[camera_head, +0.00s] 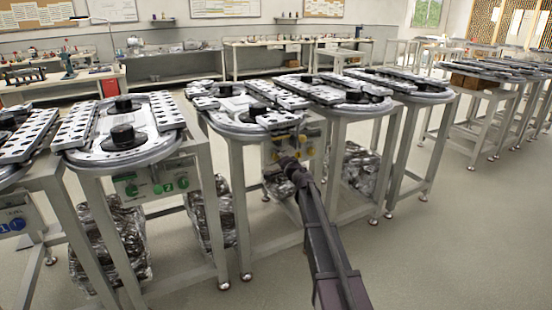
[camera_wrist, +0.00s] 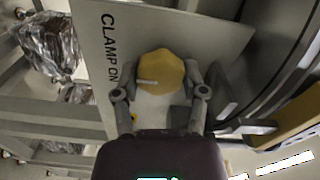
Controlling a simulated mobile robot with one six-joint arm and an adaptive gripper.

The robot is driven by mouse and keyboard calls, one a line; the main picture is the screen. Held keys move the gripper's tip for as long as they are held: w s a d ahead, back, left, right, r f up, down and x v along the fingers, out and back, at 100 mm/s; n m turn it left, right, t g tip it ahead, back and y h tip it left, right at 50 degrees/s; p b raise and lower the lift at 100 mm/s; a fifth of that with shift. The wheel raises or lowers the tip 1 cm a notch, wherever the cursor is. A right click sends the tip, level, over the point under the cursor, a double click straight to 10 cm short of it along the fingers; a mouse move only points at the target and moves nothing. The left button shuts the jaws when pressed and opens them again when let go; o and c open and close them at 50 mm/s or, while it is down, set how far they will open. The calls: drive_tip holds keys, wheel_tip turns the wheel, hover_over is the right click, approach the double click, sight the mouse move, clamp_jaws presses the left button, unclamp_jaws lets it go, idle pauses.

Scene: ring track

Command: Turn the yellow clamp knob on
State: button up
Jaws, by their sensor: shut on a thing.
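The yellow clamp knob (camera_wrist: 161,68) sits on a pale panel (camera_wrist: 218,35) in the wrist view, with the words "CLAMP ON" printed to its left. A white line on the knob's face points left, toward the lettering. My gripper (camera_wrist: 160,78) has one finger on each side of the knob and is shut on it. In the head view my gripper (camera_head: 287,163) reaches the front panel of the middle ring-track table; the held knob cannot be made out clearly there.
The middle ring-track table (camera_head: 238,115) carries rails and black discs. To its left, another table has a panel with green knobs (camera_head: 158,188). Wrapped bundles (camera_head: 207,215) stand beneath the tables. The floor at the right (camera_head: 450,240) is clear.

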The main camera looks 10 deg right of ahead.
drive_tip(key=shift+s+a, duration=0.15)
drive_tip(key=shift+a, duration=0.05)
drive_tip(key=o, duration=1.1)
drive_tip(key=shift+o, duration=0.2)
drive_tip(key=shift+d, duration=0.1)
drive_tip(key=v, duration=1.1)
drive_tip(key=shift+s+d, duration=0.2)
drive_tip(key=shift+s, duration=0.15)
